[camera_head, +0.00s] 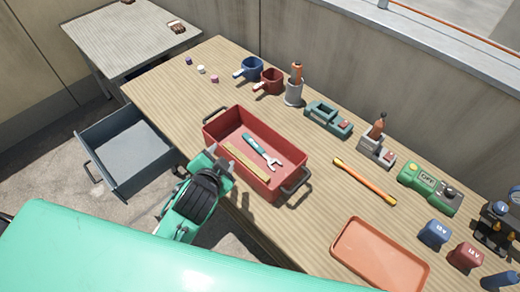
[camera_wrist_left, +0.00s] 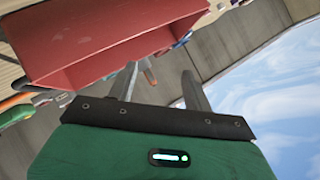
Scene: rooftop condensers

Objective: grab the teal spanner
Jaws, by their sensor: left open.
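The teal spanner (camera_head: 258,148) lies flat inside the red tray (camera_head: 277,133), its grey open jaw toward the right. A yellowish wooden strip lies beside it, nearer to me. My left gripper (camera_head: 221,161) is open and empty at the tray's near left side, apart from the spanner. In the left wrist view, the two fingers (camera_wrist_left: 160,85) are spread, with the red tray (camera_wrist_left: 90,55) beyond them; the spanner cannot be made out there. My right gripper is out of view.
The tray has dark handles at both ends. An orange-yellow bar (camera_head: 364,181) and an orange shallow tray (camera_head: 380,258) lie to the right. Mugs (camera_head: 268,79), a holder (camera_head: 294,92) and small devices line the back. An open grey drawer (camera_head: 127,152) juts out at left.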

